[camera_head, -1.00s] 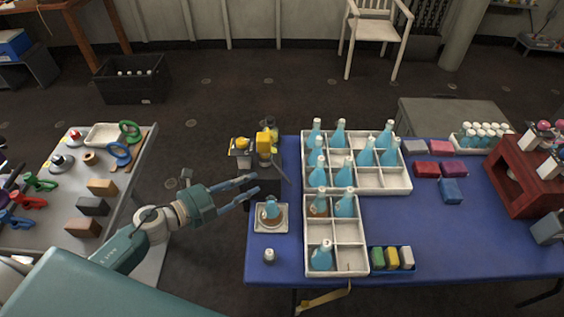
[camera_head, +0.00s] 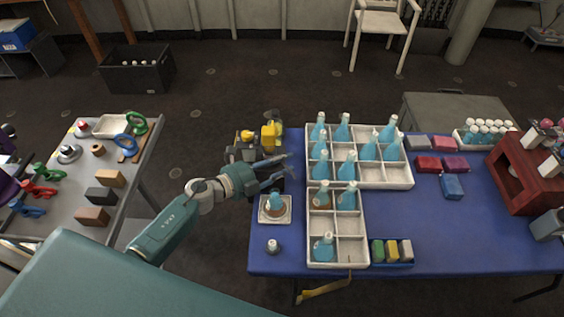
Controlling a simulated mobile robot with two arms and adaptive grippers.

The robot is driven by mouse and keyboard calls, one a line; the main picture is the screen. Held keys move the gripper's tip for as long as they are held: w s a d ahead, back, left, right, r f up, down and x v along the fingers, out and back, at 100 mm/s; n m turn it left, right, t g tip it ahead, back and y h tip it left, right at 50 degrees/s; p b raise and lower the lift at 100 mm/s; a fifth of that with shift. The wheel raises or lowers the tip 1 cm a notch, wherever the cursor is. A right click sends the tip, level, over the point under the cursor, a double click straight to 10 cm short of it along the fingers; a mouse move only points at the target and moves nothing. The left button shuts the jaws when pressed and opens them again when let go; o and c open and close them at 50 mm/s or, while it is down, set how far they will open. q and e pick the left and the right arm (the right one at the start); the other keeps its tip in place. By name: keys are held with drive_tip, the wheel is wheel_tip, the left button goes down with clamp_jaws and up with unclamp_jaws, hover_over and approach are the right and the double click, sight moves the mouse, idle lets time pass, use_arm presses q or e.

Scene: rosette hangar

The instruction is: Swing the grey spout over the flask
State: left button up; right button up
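The flask (camera_head: 275,201), with blue and brown contents, stands on a small white square tray (camera_head: 264,218) at the table's left end. Just behind it is a dark dispenser with yellow parts (camera_head: 270,134). The grey spout cannot be told apart clearly; my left gripper covers part of the dispenser's front. My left gripper (camera_head: 289,165) has its two fingers spread, behind the flask and in front of the dispenser. No object shows clearly between the fingers, and contact with the spout cannot be told. My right gripper is not in view.
A white divided crate (camera_head: 350,253) with several blue flasks stands right of the flask on the blue table (camera_head: 435,230). A small capped bottle (camera_head: 272,246) stands in front of the tray. A grey side table (camera_head: 57,221) with tools is at left, across a floor gap.

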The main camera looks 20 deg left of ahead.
use_arm(q)
clamp_jaws()
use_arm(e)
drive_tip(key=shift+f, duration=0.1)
